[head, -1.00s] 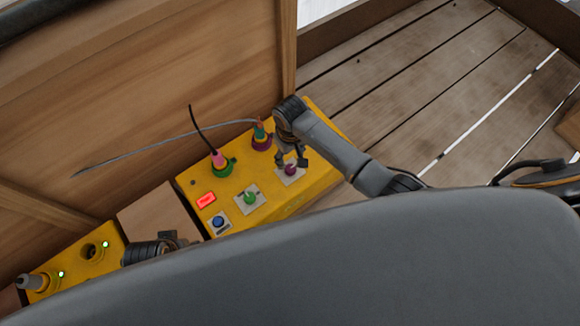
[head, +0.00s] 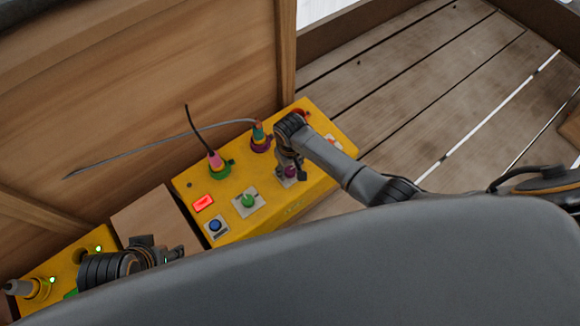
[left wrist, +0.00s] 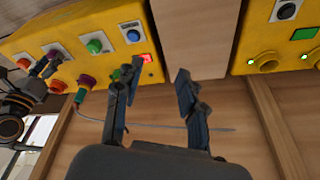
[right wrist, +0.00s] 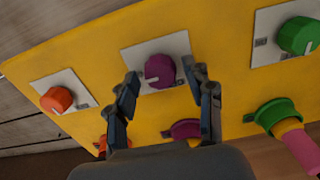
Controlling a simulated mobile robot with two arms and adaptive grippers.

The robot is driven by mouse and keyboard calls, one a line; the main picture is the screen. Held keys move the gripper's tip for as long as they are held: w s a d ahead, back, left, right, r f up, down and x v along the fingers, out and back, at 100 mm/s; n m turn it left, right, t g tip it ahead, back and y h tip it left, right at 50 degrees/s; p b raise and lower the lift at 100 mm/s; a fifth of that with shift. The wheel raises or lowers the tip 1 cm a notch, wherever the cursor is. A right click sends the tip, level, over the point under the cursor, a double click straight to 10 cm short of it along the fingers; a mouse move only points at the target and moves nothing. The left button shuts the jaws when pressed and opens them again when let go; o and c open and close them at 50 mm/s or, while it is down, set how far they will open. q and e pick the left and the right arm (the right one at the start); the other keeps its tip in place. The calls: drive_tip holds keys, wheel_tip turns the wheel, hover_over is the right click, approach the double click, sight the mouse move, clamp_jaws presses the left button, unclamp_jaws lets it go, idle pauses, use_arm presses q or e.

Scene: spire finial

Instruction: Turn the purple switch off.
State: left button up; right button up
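The purple switch (right wrist: 160,70) is a round knob on a white plate on the yellow box (head: 322,185). Its pale pointer mark shows on the lower left of the knob in the right wrist view; the plate's small labels are unreadable. My right gripper (right wrist: 163,83) is open, with one fingertip on each side of the knob and a visible gap to each. In the head view the purple switch (head: 290,172) shows just below the right gripper's fingers, partly covered. My left gripper (left wrist: 160,72) is open and empty, above the gap between two yellow boxes.
A green knob (right wrist: 299,35) and an orange knob (right wrist: 57,100) flank the purple one. Purple and green plugs with cables stand behind. A blue button (head: 215,225) and a lit red display (head: 203,202) are on the left. A wooden wall (head: 140,90) rises behind the boxes.

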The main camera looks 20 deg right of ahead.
drive_tip(key=c, duration=0.9)
